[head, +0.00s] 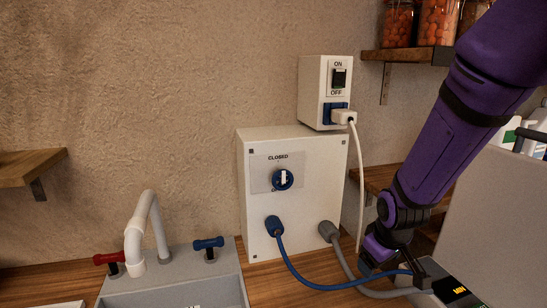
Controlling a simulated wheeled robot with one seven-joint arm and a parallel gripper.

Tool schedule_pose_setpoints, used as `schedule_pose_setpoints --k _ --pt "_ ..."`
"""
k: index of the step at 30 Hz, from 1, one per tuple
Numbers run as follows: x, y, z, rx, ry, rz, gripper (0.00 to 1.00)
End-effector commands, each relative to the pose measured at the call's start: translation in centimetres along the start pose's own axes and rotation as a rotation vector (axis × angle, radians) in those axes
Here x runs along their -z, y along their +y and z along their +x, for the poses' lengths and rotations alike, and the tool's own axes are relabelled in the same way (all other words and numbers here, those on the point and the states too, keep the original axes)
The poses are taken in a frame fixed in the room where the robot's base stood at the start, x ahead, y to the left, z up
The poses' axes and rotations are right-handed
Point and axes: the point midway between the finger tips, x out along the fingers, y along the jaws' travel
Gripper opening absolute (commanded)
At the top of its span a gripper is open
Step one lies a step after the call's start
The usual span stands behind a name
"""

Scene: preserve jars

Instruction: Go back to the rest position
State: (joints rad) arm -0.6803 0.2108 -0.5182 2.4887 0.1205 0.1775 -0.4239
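My purple arm reaches in from the upper right of the head view. My gripper (374,266) is at its lower end, low above the wooden counter, just right of the white box. The gripper end is small and dark, so I cannot tell whether its fingers are open or shut, or whether they touch the cables near it. A blue cable (297,277) and a grey cable (345,266) run from the box past the gripper.
The white box (249,195) has a dial marked CLOSED. A switch box (311,95) with a plugged-in white cord (361,180) stands on it. A sink (185,284) with a tap is at the left. Jars (437,22) stand on a shelf near my arm. A grey panel (489,215) is at right.

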Motion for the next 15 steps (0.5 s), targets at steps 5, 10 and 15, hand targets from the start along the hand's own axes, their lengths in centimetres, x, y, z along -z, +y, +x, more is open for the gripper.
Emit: schedule_pose_setpoints --k 5,10,15 --pt "-0.6 0.8 -4.7 0.067 0.037 0.103 0.78" --pt "-1.7 1.6 -9.2 0.109 0.065 0.184 0.78" --pt "-3.3 2.1 -13.8 0.128 0.095 0.254 0.78"
